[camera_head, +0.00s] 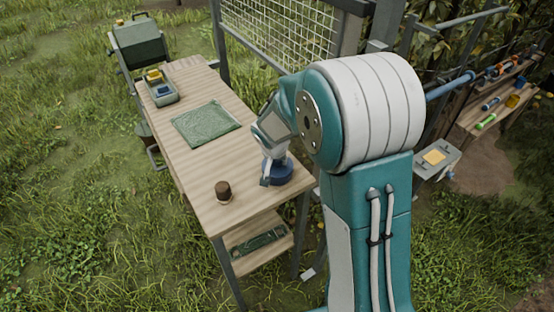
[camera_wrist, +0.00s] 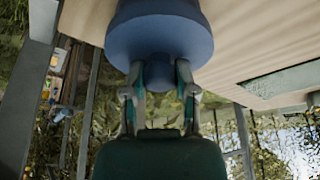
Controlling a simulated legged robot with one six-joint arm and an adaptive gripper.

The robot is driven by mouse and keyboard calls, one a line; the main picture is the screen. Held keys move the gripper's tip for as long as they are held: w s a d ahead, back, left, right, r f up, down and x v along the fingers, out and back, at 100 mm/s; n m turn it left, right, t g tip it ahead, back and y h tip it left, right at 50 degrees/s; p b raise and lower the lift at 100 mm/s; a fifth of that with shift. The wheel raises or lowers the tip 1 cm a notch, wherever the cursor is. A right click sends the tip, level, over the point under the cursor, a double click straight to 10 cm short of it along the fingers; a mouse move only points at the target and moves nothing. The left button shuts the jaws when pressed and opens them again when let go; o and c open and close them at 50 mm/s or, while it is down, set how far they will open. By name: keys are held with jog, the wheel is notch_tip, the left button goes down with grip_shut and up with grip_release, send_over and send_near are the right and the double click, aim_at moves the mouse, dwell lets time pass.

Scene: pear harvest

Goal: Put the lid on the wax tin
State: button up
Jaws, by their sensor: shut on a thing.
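A round blue lid (camera_wrist: 160,38) fills the top middle of the wrist view. My gripper (camera_wrist: 160,78) is shut on a small grey-blue knob at the lid's centre. In the head view my gripper (camera_head: 272,165) points down at the near right part of the wooden table, with blue (camera_head: 277,175) showing below and around its fingers. A darker blue part shows behind the lid in the wrist view. I cannot tell whether it is the wax tin, or whether the lid is seated or apart.
A small brown jar (camera_head: 224,192) stands left of my gripper on the wooden table (camera_head: 200,85). A green mat (camera_head: 206,123) lies mid-table, and a grey-green box with a yellow top (camera_head: 159,88) stands farther back. Table between mat and jar is clear.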

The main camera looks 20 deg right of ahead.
jog(key=shift+f, duration=0.5)
jog(key=o, duration=0.7)
jog(key=shift+c, duration=0.2)
jog(key=v, duration=1.1)
dwell(0.4)
dwell(0.4)
